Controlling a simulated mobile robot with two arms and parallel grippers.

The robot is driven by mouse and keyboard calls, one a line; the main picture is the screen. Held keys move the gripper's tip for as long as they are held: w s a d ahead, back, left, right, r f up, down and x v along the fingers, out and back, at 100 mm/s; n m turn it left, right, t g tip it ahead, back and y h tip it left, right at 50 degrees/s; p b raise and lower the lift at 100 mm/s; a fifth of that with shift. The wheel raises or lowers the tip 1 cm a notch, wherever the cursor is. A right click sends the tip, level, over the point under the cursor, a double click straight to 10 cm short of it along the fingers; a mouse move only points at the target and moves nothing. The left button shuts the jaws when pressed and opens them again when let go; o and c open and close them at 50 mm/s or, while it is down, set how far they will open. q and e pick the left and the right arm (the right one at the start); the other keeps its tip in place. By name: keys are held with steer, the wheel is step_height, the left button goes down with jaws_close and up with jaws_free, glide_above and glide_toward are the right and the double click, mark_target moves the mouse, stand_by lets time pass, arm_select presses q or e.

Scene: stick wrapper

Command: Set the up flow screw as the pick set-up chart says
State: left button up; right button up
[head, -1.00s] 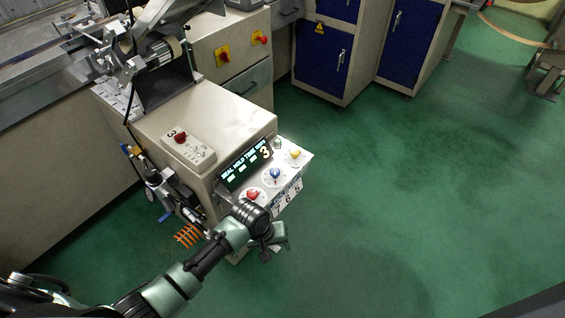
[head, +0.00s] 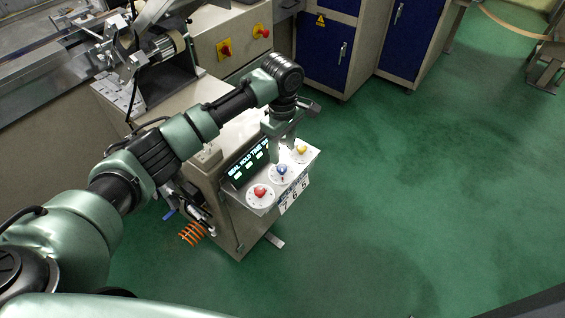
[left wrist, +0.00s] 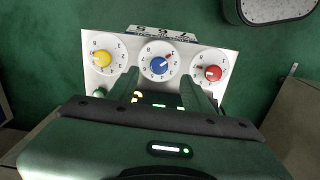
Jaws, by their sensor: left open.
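My left gripper (head: 282,146) comes down from above over the dial panel, open and empty. In the left wrist view its two fingers (left wrist: 163,92) point at the panel, apart on either side of the blue knob's line, just short of the dials. The panel carries a yellow knob (head: 301,150), a blue knob (head: 282,169) and a red knob (head: 260,191), each on a white numbered dial. Pneumatic fittings (head: 190,207) hang on the machine's left side. I cannot tell which part is the up flow screw, and I cannot make out the chart. My right gripper is out of view.
A display (head: 247,162) reading SEAL HOLD TIME sits behind the dials, partly covered by my gripper. A number plate (head: 295,195) hangs below the panel. An orange coiled hose (head: 193,233) is at lower left. Blue cabinets (head: 325,60) stand behind.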

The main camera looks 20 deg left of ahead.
mark_target(282, 167)
arm_select(q)
steer(key=shift+w+a+r, duration=0.15)
steer(key=shift+a, duration=0.05)
step_height(282, 167, down, 8)
steer(key=shift+r, duration=0.25)
